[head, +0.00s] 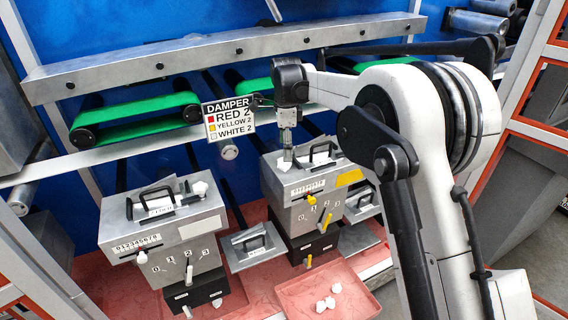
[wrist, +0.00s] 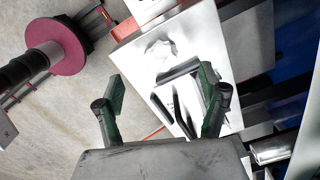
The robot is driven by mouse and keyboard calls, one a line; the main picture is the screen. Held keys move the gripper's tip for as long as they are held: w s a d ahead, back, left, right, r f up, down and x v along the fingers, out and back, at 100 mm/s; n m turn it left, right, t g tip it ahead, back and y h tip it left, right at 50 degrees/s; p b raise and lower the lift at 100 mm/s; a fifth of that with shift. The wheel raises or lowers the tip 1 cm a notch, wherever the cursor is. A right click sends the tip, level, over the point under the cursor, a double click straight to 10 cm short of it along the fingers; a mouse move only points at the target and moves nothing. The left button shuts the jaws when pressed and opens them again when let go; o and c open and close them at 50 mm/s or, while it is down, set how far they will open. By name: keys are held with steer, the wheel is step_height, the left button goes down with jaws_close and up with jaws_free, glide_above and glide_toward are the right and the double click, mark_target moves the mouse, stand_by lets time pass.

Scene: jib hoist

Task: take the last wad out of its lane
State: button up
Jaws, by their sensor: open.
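My gripper (head: 287,158) is open and empty, pointing down just above the top of the right metal box (head: 302,213). In the wrist view its two fingers (wrist: 163,92) stand wide apart. A white crumpled wad (head: 283,166) shows by the fingertips on that box's top. In the wrist view a white wad (wrist: 160,48) lies on the bright metal top, beyond the fingertips and not between them. A dark handle (wrist: 182,92) shows between and behind the fingers. Another white wad (head: 200,188) sits on the left metal box (head: 164,238). I cannot make out the lane edges.
A red tray (head: 290,298) at the front holds 3 white wads (head: 326,302). A loose plate with a handle (head: 254,247) lies between the boxes; another (head: 363,205) is at right. A sign (head: 229,118) reads DAMPER, RED 2, YELLOW 2, WHITE 2. Levers stick out of both boxes.

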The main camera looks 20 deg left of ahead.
steer(key=shift+a+f+p, duration=0.15)
steer(key=shift+f+p, duration=0.4)
steer(key=shift+f, duration=2.4)
steer(key=c, duration=1)
